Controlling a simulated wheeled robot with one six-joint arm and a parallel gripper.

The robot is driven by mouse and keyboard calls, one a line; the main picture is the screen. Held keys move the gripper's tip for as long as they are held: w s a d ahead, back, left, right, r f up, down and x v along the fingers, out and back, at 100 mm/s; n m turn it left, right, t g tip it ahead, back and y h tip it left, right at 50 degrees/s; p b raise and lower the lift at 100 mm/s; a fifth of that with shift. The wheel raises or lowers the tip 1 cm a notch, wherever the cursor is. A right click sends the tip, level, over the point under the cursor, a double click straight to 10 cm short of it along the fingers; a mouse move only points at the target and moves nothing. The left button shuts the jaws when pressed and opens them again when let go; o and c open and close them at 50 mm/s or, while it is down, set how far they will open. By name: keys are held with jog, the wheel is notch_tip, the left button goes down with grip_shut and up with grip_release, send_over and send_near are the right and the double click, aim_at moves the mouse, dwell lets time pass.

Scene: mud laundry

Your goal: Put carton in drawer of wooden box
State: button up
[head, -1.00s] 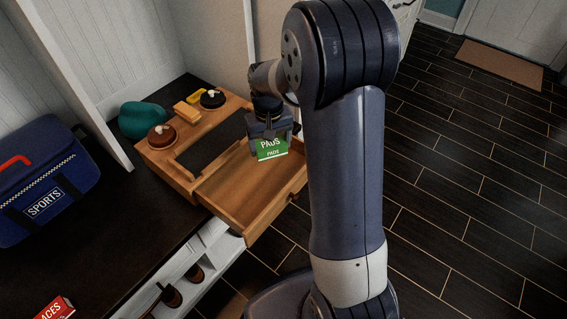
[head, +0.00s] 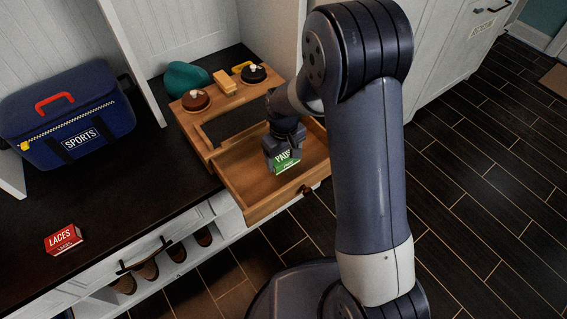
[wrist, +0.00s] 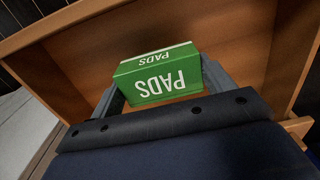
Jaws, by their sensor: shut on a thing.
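The green PADS carton (head: 288,164) is between the fingers of my gripper (head: 282,156), which is shut on it. In the wrist view the carton (wrist: 160,80) sits between the two grey fingers, its lettering upside down. The wooden box (head: 190,122) stands on the dark bench top with its drawer (head: 243,178) pulled out toward the front. The carton is over the open drawer, near its right half. In the wrist view the drawer's wooden walls (wrist: 245,40) surround the carton. I cannot tell whether the carton touches the drawer floor. No other item shows in the drawer.
A red LACES carton (head: 64,239) lies on the bench top at left. A blue SPORTS bag (head: 70,115) stands behind it. Brushes and round tins (head: 196,99) sit on the box top, with a teal cloth-like item (head: 186,78) behind. Shoes (head: 148,270) are in cubbies below.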

aim_at(284, 163)
jog(key=shift+f+b, duration=0.35)
jog(key=shift+f, duration=1.35)
jog(key=shift+f, duration=0.15)
jog(key=o, duration=1.1)
jog(key=shift+c, duration=0.2)
notch_tip(284, 163, up, 12)
jog(key=p, duration=0.2)
jog(key=shift+r+p, duration=0.2)
jog(key=shift+p, duration=0.15)
